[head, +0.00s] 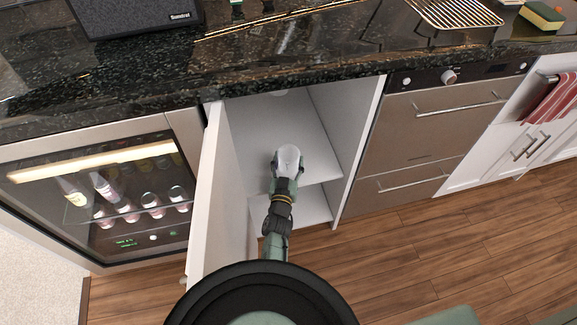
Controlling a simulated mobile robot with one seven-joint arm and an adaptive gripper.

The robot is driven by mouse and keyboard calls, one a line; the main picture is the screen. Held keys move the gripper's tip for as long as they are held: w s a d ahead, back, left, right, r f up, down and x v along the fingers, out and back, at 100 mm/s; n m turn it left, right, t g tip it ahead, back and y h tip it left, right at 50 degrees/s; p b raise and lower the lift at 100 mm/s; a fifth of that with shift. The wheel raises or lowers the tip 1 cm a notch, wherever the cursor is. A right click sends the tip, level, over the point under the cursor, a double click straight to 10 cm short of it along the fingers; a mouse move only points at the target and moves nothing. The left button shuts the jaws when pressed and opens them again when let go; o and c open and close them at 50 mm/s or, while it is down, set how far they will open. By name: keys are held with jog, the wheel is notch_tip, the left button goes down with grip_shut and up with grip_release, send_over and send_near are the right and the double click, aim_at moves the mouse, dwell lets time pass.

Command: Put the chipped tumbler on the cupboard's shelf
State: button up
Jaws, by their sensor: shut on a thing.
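The tumbler (288,156) is a small pale, clear-looking cup; a chip on it cannot be made out at this size. My gripper (287,170) is shut on it inside the open cupboard. The cupboard's shelf (318,170) is white and lies around and below the tumbler in the picture. Whether the tumbler's base touches the shelf cannot be told, as my gripper and arm cover its lower part. The cupboard door (217,200) stands open on the left.
A glass-fronted drinks fridge (110,195) stands left of the cupboard, and a steel oven (425,135) right of it. The dark stone counter (290,60) overhangs the opening. A lower compartment (312,206) shows under the shelf. Wooden floor (450,240) is clear at right.

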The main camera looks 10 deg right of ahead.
aim_at(287, 169)
jog(key=shift+r, duration=0.2)
jog(key=shift+f, duration=0.1)
jog(key=shift+f, duration=0.15)
jog(key=o, duration=1.4)
jog(key=shift+r, duration=0.3)
jog(key=v, duration=0.7)
jog(key=shift+s+a+f, duration=0.1)
jog(key=shift+s+f, duration=0.05)
jog(key=shift+s, duration=0.1)
